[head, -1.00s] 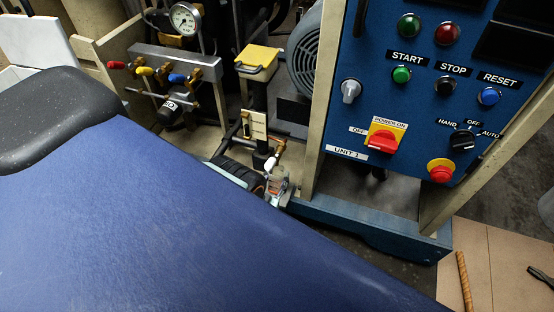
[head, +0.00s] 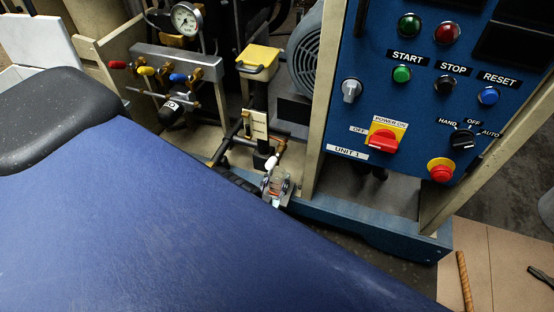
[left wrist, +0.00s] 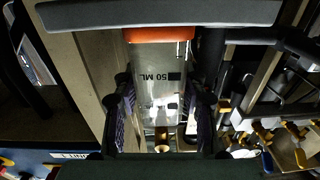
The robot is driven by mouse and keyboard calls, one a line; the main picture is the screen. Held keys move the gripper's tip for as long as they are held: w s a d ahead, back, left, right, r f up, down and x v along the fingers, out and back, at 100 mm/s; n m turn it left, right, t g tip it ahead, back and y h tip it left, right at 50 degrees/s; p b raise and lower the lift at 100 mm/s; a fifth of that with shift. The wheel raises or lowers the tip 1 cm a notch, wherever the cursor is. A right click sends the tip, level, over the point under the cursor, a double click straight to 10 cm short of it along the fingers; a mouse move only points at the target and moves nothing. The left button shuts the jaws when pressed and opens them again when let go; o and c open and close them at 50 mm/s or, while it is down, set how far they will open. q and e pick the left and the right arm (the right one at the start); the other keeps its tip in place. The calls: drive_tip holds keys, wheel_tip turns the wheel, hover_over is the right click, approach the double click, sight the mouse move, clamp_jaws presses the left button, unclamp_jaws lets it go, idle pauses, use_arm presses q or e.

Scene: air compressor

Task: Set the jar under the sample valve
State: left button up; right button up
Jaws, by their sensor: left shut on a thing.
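The jar (left wrist: 152,70) is clear, with "50 ML" printed on it and an orange band at one end. It fills the middle of the left wrist view between the dark finger pads of my left gripper (left wrist: 162,100), which is shut on it. In the head view the jar (head: 279,187) shows small, near the foot of the black post. The sample valve, with a white lever (head: 271,162) and brass fittings, is just above it there. I cannot tell whether the jar rests on anything or lines up with the outlet. Most of my left gripper is hidden behind my blue body. My right gripper is not in view.
A blue control panel (head: 420,110) and its pale frame stand right of the jar. A blue base rail (head: 370,228) runs in front. A manifold with coloured levers (head: 175,65) and a gauge (head: 185,18) stand to the left. A yellow-topped post (head: 258,58) rises behind.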

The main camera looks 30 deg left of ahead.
use_arm(q)
drive_tip(key=shift+f, duration=0.1)
drive_tip(key=o, duration=1.4)
